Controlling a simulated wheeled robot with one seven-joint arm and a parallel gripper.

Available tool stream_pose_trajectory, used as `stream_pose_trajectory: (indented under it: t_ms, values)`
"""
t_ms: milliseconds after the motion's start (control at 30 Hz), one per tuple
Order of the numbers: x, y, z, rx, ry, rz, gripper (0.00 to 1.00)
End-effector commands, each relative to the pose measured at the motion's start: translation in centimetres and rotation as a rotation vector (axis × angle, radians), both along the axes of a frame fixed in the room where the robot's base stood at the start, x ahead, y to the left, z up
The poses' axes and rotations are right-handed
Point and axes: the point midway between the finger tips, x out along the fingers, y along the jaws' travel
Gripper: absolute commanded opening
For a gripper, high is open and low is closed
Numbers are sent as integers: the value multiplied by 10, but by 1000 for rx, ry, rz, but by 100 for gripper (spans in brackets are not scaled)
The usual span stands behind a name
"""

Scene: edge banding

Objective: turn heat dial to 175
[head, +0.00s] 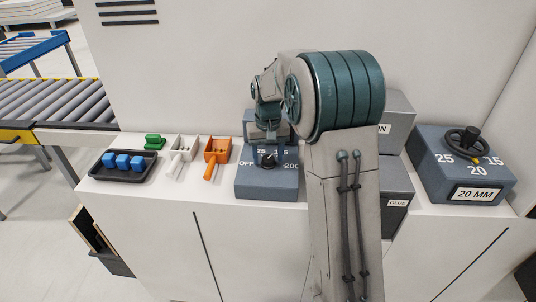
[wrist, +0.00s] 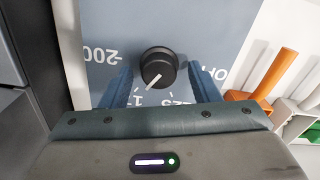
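The heat dial is a round black knob (wrist: 158,66) with a white pointer line, on the blue-grey control box (head: 266,186). In the wrist view the panel is upside down: 200 is at left, OFF at right, 125 below right. The pointer aims down-left, towards a label starting with 1 that is partly hidden by my gripper; I cannot read its value. My gripper (wrist: 160,72) is open, one blue finger on each side of the knob, with small gaps visible. In the head view my gripper (head: 268,145) is over the box and hides part of the dial.
Left of the box are an orange scoop-like holder (head: 217,150), a white one (head: 182,152), a green block (head: 154,142) and a black tray (head: 98,169) with blue blocks. Right stand a grey glue box (head: 397,180) and a 20 MM dial box (head: 437,163).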

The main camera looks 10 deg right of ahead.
Motion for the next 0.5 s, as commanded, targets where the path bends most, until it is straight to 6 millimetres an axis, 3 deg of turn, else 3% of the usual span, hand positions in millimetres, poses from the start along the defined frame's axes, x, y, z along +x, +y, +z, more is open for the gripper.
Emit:
stream_pose_trajectory:
  t_ms: [267, 500]
  values:
    - [0, 0, 7, 0, -1, 0, 56]
    - [1, 0, 52, 0, -5, 0, 56]
